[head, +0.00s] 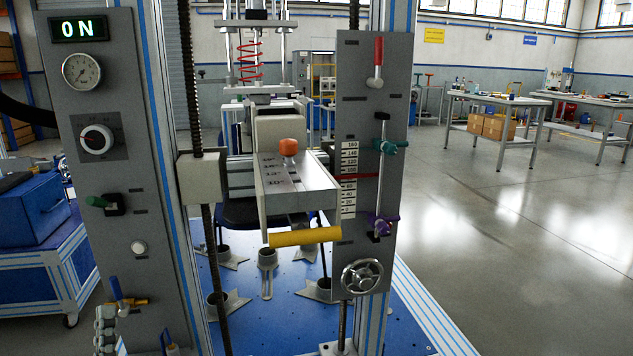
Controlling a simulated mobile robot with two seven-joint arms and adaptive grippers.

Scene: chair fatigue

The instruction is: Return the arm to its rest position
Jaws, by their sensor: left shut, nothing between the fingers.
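The rest of the left arm is mostly out of the picture. My right gripper is not in view.
A blue cart (40,250) stands left. Open floor (540,230) lies right, before workbenches (500,97).

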